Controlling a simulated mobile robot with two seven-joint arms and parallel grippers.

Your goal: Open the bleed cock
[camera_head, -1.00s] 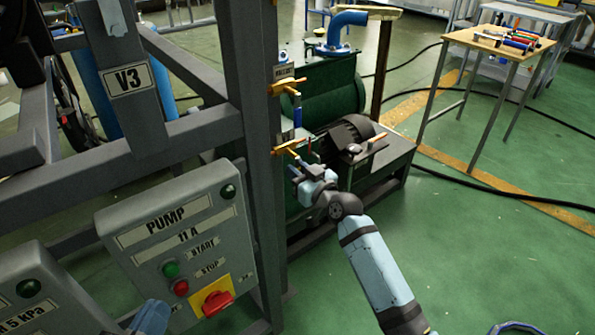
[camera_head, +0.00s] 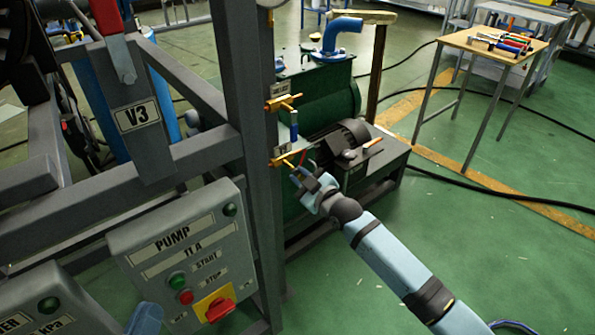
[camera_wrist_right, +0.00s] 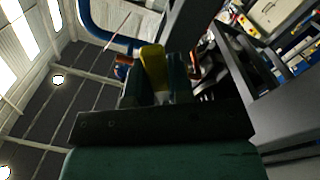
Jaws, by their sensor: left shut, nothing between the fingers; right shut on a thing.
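Two brass cocks are on the grey frame post in the head view. The upper one (camera_head: 281,103) has a blue handle (camera_head: 294,124) hanging down. The lower one (camera_head: 284,158) has a small red part beside it. My right gripper (camera_head: 299,174) is at the lower cock, its fingertips touching it. In the right wrist view, a yellow brass-coloured piece (camera_wrist_right: 153,68) stands between the dark fingers, which are shut on it. Which part of the cock is held is unclear. A pale blue part of my left arm shows at the bottom left; its gripper is out of view.
The pump control box (camera_head: 185,250) is left of the post, with a V3 plate (camera_head: 137,116) above. The green pump (camera_head: 320,95) and its dark motor (camera_head: 340,137) stand behind the cocks. A wooden tool table (camera_head: 465,42) is at back right. Green floor right is open, crossed by cables.

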